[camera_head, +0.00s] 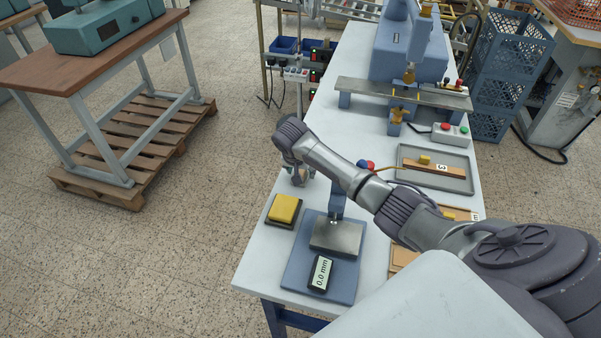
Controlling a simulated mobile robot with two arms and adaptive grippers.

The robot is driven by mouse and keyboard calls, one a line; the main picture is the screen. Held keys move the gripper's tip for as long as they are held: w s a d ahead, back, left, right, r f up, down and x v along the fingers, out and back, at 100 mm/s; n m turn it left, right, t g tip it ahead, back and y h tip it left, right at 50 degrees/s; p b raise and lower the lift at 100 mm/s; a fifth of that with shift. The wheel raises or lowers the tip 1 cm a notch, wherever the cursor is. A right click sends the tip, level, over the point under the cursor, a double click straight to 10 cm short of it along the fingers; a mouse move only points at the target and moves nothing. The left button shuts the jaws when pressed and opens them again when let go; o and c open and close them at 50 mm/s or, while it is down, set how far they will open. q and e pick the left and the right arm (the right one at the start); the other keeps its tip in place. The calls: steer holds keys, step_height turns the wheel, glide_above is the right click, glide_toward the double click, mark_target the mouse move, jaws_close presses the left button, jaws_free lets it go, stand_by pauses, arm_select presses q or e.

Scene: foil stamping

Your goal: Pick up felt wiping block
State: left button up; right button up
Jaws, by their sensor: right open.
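A yellow block (284,207), which looks like the felt wiping block, lies on a dark base near the left edge of the white bench (262,258). My right arm reaches in from the right across the bench. My right gripper (299,179) points down just beyond the yellow block, apart from it. It is open and nothing shows between its fingers. My left gripper is not in view.
A blue gauge stand (292,269) with a metal plate and a 0.0 mm display (320,273) stands just right of the block. A grey tray (462,184) and a blue press (444,55) are farther back.

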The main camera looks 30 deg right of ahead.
steer(key=shift+c, duration=0.6)
jaws_close()
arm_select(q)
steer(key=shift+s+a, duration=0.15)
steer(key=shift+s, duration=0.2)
arm_select(e)
steer(key=shift+s, duration=0.1)
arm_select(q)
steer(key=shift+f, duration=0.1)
